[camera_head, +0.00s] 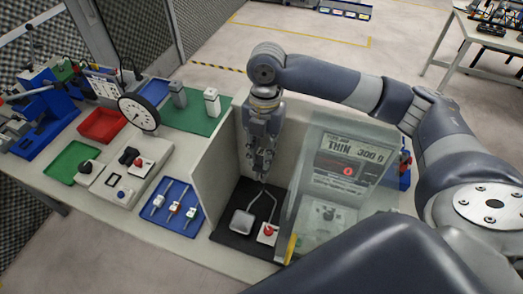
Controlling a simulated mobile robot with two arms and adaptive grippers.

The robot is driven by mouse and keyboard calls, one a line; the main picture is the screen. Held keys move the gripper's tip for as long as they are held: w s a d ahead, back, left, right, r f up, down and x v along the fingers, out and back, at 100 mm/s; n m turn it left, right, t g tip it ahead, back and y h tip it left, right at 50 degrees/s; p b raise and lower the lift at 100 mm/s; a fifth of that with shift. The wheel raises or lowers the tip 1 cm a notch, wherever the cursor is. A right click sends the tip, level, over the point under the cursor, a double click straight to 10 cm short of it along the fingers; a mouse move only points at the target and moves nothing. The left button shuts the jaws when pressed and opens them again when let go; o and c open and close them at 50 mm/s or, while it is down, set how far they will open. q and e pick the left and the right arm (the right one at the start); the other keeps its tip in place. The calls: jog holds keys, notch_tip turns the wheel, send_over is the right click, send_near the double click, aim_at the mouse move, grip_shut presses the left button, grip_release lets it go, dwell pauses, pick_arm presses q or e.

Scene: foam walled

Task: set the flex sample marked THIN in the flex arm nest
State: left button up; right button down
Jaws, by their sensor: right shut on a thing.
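My right gripper (262,168) points straight down inside a walled bay. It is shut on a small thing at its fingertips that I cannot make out. Just below it, thin grey bent bars (262,193) fork over a black base plate (229,240); whether fingertips and bars touch is unclear. The plate carries a grey square block (243,220) and a white block with a red knob (267,234). No THIN mark is legible on a sample. My left gripper is not in view.
A pale wall (216,160) bounds the bay at left, and a clear sheet (310,165) at right.

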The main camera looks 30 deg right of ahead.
jog(key=c, duration=1.4)
grip_release()
jog(key=shift+o, duration=0.2)
notch_tip(320, 180, up, 12)
jog(key=w+d, duration=0.1)
jog(key=shift+f, duration=0.1)
